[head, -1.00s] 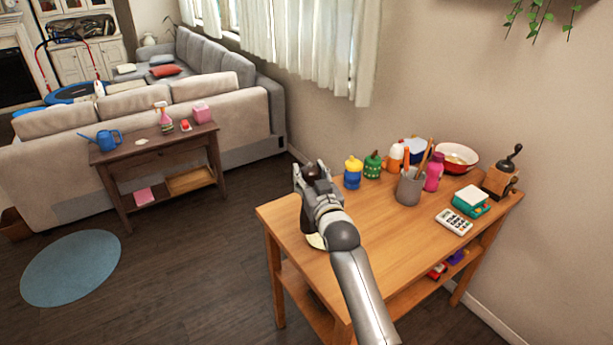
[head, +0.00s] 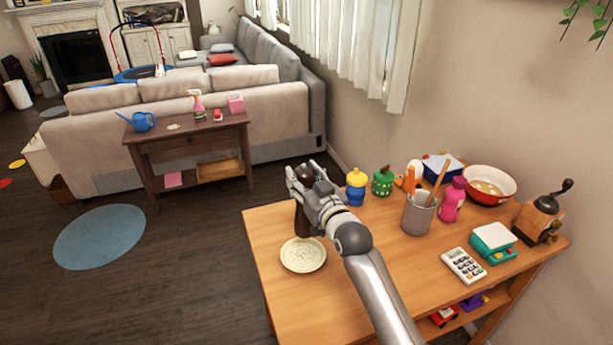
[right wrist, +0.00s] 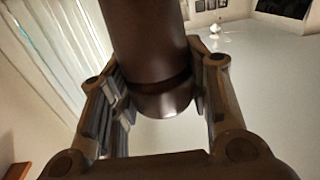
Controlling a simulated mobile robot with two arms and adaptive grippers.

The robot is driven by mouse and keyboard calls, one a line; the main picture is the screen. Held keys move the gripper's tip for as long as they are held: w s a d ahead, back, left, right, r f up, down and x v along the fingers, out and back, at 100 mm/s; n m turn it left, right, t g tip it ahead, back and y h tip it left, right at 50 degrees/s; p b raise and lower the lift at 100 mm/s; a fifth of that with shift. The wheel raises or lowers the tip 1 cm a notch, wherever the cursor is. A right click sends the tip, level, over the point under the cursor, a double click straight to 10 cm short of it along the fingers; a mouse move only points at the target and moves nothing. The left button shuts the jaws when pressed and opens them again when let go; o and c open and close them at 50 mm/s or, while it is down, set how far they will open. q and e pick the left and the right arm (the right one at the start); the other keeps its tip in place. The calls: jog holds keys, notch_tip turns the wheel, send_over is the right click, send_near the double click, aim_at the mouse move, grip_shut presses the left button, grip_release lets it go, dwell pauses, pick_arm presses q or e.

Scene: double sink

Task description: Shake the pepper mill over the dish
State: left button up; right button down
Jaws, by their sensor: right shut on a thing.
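The pepper mill (head: 302,222) is dark brown and smooth. My right gripper (head: 308,187) is shut around it and holds it above the table, roughly upright. The mill also fills the top middle of the right wrist view (right wrist: 150,45), between the two fingers. The dish (head: 303,256) is a small, round, cream plate with fine dark specks, lying at the table's left front. The mill's lower end appears just above the dish's far rim; the exact height is hard to tell. My left gripper is not in view.
The wooden table (head: 350,295) holds a grey utensil cup (head: 418,215), yellow-blue bottle (head: 355,187), green jar (head: 382,182), pink bottle (head: 452,200), red-rimmed bowl (head: 489,184), calculator (head: 463,265), toy scale (head: 492,243) and coffee grinder (head: 540,218). The area right of the dish is clear.

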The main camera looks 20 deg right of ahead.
jog(key=shift+a+f+b, duration=0.3)
jog(key=shift+b, duration=0.05)
notch_tip(320, 180, down, 4)
jog(key=b, duration=0.4)
jog(key=shift+f, duration=0.15)
jog(key=shift+f+b, duration=0.4)
jog(key=shift+f, duration=0.1)
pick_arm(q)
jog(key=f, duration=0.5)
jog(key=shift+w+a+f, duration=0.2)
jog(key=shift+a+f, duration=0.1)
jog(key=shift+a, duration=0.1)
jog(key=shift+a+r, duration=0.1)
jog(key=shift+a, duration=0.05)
pick_arm(e)
jog(key=shift+r, duration=0.2)
